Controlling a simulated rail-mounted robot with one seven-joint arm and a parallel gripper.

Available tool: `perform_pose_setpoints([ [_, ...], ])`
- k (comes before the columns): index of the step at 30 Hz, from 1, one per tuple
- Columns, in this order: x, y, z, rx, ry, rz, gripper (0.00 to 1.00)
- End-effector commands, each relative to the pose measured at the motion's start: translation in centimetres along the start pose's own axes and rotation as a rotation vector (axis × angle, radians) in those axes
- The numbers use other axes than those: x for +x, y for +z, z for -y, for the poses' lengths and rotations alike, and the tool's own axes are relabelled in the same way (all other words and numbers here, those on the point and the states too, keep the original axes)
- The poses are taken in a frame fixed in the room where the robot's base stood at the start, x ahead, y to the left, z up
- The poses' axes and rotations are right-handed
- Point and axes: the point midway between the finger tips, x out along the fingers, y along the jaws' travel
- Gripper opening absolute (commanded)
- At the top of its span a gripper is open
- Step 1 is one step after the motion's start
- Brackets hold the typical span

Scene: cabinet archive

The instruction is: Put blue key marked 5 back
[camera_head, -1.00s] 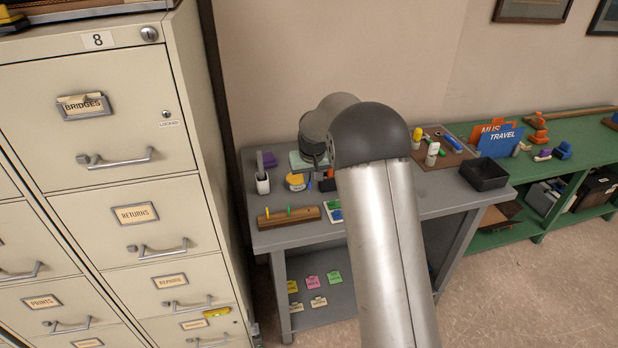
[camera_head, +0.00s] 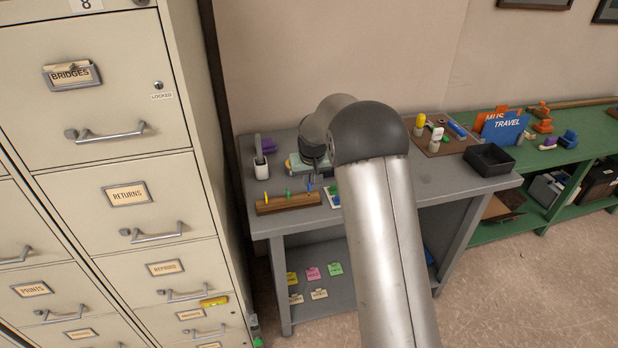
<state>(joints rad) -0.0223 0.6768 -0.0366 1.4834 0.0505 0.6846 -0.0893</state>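A wooden rack (camera_head: 275,206) lies at the front left of the grey table. A yellow key (camera_head: 266,197) and a green key (camera_head: 288,195) stand upright in it. My gripper (camera_head: 312,178) points down over the rack's right end, partly hidden by my own arm. A small blue key (camera_head: 309,186) shows at its tips and moves with it, so it appears shut on that key. The key is in line with the two standing keys; whether it touches the rack is unclear. The number on it is too small to read.
A white cup (camera_head: 262,168) stands behind the rack, and a white card with coloured pieces (camera_head: 333,197) lies just right of it. A black tray (camera_head: 491,160) is at the table's right end. Filing cabinets (camera_head: 130,200) rise close on the left.

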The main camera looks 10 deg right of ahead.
Motion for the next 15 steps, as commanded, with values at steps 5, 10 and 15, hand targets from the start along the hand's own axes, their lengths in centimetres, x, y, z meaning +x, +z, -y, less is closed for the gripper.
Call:
perform_pose_setpoints([
  [5,-0.03,0.00,-0.01,0.000,0.000,0.000,0.00],
  [10,0.02,0.01,0.00,0.000,0.000,0.000,0.00],
  [15,0.35,0.12,0.00,0.000,0.000,0.001,0.00],
])
